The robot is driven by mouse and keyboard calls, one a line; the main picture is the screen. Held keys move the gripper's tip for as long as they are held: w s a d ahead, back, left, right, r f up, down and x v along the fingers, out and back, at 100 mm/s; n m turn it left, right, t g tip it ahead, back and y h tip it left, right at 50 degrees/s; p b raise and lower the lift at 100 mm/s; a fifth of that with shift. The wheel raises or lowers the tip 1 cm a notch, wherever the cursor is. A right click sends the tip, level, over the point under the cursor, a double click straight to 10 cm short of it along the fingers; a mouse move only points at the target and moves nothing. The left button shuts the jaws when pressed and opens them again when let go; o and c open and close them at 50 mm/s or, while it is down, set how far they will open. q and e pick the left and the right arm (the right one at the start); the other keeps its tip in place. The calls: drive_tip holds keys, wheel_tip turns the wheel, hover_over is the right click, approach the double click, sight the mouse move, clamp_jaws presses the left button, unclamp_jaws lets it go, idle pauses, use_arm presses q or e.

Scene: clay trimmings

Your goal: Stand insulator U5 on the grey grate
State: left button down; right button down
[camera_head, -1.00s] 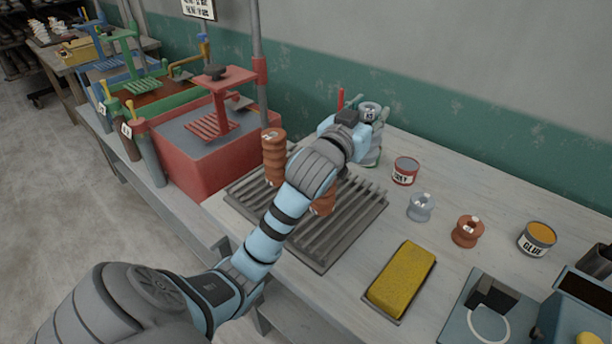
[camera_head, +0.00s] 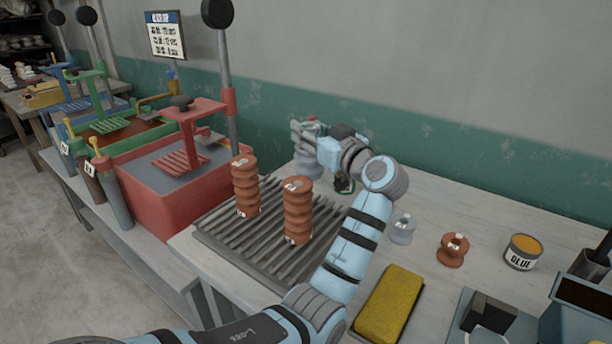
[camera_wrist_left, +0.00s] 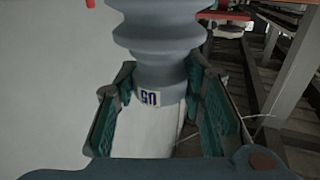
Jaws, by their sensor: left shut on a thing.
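Insulator U5 is a blue-grey ribbed piece. In the left wrist view U5 (camera_wrist_left: 160,45) fills the middle, with its label inverted, between the two green-padded fingers of my left gripper (camera_wrist_left: 160,105). The gripper is shut on it. In the head view my left gripper (camera_head: 312,143) is beyond the far edge of the grate, and the grey body of U5 (camera_head: 308,166) shows partly below it. I cannot tell whether U5 touches the table. The grey grate (camera_head: 268,262) lies on the table, nearer than the gripper. My right gripper is not in view.
Two tall brown insulators, one left (camera_head: 246,187) and one right (camera_head: 298,212), stand on the grate. A red press (camera_head: 150,190) is left of it. A short grey insulator (camera_head: 402,229), a short brown one (camera_head: 453,250), a glue can (camera_head: 523,252) and a yellow sponge (camera_head: 390,305) are right.

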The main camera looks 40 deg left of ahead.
sight(318, 171)
use_arm(q)
wheel_tip(318, 171, down, 8)
drive_tip(key=shift+f+b, duration=0.25)
drive_tip(key=shift+b, duration=0.1)
drive_tip(key=c, duration=1.3)
unclamp_jaws()
drive_tip(key=shift+d, duration=0.1)
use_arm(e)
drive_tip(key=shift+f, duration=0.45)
use_arm(q)
drive_tip(key=shift+d, duration=0.1)
